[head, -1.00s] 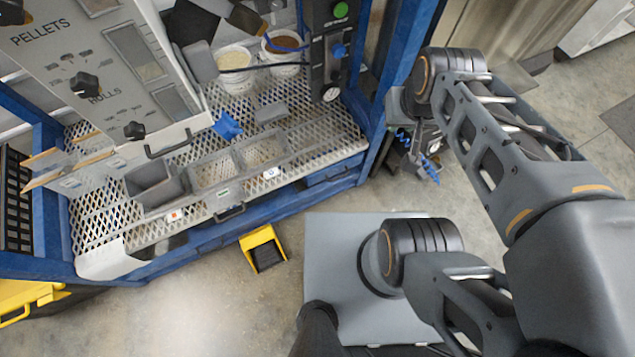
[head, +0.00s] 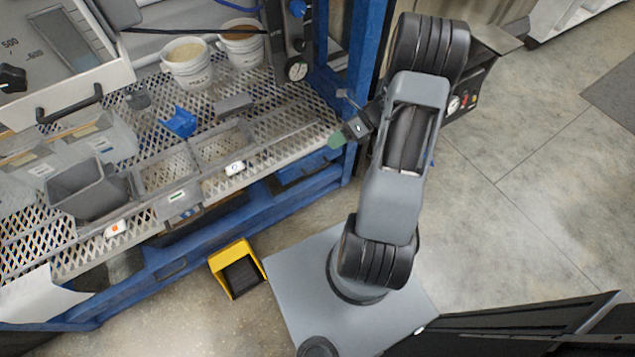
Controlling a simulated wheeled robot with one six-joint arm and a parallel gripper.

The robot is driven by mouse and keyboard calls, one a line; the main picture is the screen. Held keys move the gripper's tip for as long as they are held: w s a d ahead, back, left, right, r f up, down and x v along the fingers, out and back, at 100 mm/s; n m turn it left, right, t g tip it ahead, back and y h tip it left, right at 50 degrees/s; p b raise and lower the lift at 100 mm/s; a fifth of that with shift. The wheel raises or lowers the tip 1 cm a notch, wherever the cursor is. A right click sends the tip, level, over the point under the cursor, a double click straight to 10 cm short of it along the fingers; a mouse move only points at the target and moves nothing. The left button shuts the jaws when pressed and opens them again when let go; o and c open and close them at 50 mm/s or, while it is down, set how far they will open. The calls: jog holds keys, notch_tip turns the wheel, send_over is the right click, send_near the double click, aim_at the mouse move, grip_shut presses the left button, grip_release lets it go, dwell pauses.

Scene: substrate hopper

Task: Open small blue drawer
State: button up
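The small blue drawer (head: 306,186) sits in the blue frame under the right end of the mesh deck in the head view. Its front looks flush with the frame, and I cannot make out its handle clearly. My gripper (head: 346,132) is small in the view, by the deck's front right corner and the blue upright. It is above and to the right of the drawer and looks apart from it. Its fingers are too small and cluttered to tell whether they are open.
A mesh deck (head: 285,125) carries grey bins (head: 88,190), two white buckets (head: 188,66) and a blue scoop-like piece (head: 180,122). A blue upright (head: 366,60) stands beside my arm. A yellow pedal guard (head: 233,266) is on the floor.

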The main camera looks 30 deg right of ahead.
aim_at(318, 169)
jog(key=s+d+f+m+t+y+b, duration=0.1)
jog(key=d+f+m+t+b, duration=0.3)
jog(key=f+m, duration=0.55)
jog(key=d+f+m+t+y+b, duration=0.1)
jog(key=d+f+m+t+b, duration=0.4)
jog(key=f, duration=0.8)
jog(key=shift+m+g, duration=0.3)
jog(key=shift+m, duration=0.35)
jog(key=b+x, duration=0.1)
jog(key=x, duration=0.6)
jog(key=b+x, duration=0.1)
jog(key=x, duration=0.6)
jog(key=shift+s+a, duration=0.2)
jog(key=shift+s, duration=0.1)
jog(key=shift+c, duration=0.4)
grip_shut()
